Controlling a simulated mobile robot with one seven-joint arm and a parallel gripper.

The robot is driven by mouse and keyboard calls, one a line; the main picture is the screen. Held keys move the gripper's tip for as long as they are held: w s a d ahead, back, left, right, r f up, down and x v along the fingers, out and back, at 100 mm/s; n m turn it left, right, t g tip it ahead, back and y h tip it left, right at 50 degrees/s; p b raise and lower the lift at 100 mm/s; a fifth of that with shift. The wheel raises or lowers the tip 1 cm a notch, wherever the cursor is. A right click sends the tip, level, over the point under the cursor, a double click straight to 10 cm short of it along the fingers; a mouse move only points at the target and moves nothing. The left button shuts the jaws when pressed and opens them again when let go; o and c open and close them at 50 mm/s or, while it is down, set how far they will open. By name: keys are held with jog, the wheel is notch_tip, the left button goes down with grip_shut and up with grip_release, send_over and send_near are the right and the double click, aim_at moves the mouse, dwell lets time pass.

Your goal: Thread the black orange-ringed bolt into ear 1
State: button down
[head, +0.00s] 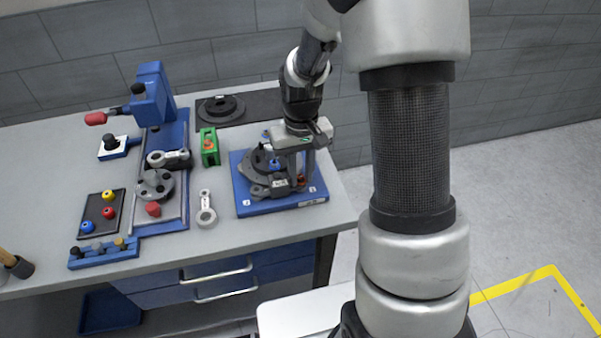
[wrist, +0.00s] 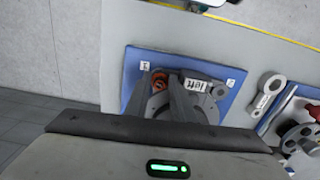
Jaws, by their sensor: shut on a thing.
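The blue fixture plate (head: 258,208) carries a dark round chassis part with ears. It also shows in the wrist view (wrist: 131,67), with a white label 1 (wrist: 145,66) at its left corner. My gripper (head: 300,178) points down over the plate's right side. In the wrist view its fingers (wrist: 158,79) are closed around the orange-ringed bolt (wrist: 159,82), beside label 1. The bolt's orange also shows low between the fingers in the head view (head: 301,181). Ear 1 and the bolt's lower end are hidden, so I cannot tell whether the bolt is in the hole.
A tag reading left (wrist: 194,85) lies beside the fingers. A green block (head: 209,148) and a grey link (head: 206,212) stand left of the plate. A blue vise fixture (head: 155,95) and a tray of coloured knobs (head: 101,211) are farther left.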

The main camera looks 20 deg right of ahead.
jog(key=shift+w+d+f+m, duration=0.1)
jog(key=shift+m, duration=0.45)
jog(key=shift+d+f+m, duration=0.1)
jog(key=shift+m, duration=0.45)
jog(key=c, duration=1.5)
grip_release()
jog(key=shift+d+r, duration=0.1)
jog(key=shift+o, duration=0.2)
jog(key=shift+w, duration=0.1)
jog(key=shift+a, duration=0.35)
jog(key=shift+r, duration=0.1)
jog(key=shift+w+a+r+p, duration=0.1)
jog(key=shift+w+r+p, duration=0.05)
jog(key=shift+r+p, duration=0.3)
notch_tip(320, 180, up, 6)
jog(key=p, duration=0.4)
jog(key=shift+r, duration=0.1)
jog(key=shift+r+p, duration=0.4)
jog(key=shift+p, duration=0.05)
jog(key=shift+d, duration=0.2)
